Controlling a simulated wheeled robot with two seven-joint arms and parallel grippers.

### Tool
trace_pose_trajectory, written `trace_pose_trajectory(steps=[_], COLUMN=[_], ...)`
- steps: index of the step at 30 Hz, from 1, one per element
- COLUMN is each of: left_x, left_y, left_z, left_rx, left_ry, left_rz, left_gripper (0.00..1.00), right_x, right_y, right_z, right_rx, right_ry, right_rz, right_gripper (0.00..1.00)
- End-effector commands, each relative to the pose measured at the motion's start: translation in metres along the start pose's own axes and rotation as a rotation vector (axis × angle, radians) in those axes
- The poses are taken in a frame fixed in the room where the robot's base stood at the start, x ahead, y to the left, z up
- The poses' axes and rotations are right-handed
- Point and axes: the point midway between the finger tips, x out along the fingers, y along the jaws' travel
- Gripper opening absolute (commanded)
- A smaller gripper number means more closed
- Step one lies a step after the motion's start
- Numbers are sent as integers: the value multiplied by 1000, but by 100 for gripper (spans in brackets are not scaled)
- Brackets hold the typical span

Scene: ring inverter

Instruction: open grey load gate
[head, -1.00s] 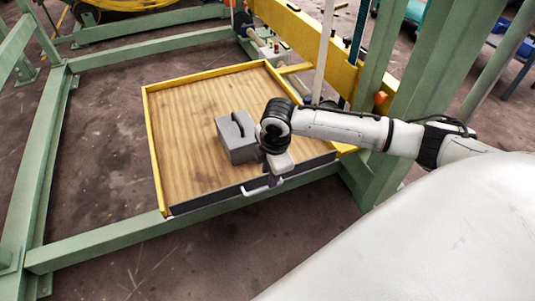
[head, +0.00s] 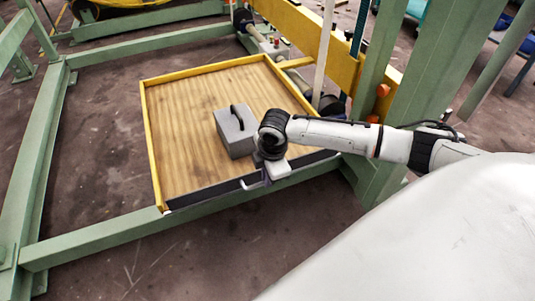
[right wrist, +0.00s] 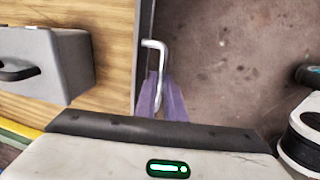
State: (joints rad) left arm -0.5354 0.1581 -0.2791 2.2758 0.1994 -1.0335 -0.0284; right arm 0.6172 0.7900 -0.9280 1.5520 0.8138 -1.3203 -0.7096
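The grey load gate (head: 205,195) is a dark grey strip along the near edge of a wooden tray. It stands upright, closing that side. Its pale bar handle (right wrist: 161,62) runs between the purple fingers of my right gripper (right wrist: 161,97) in the right wrist view. The fingers are close together on either side of the bar and look shut on it. In the head view, my right gripper (head: 266,176) is at the gate's outer face and hides much of the handle. My left gripper is not in view.
A grey box with a black handle (head: 234,132) stands on the wooden tray (head: 190,110), close to my right wrist. The tray has a yellow rim. Green beams (head: 110,232) frame it, and a green post (head: 425,85) rises at right.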

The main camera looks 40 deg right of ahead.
Motion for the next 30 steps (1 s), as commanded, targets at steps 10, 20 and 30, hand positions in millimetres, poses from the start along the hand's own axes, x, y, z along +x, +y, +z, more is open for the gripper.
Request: trace_pose_trajectory(steps=[10,20,30], left_x=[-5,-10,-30], left_y=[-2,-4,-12], left_z=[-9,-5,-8], left_rx=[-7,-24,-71], left_ry=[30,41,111], left_rz=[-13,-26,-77], left_gripper=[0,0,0], right_x=[0,2,8], right_y=[-4,-9,-27], right_z=[-1,-1,-1], right_rx=[0,-1,-4], right_ry=[2,3,5], right_rz=[31,67,211], right_gripper=[0,0,0])
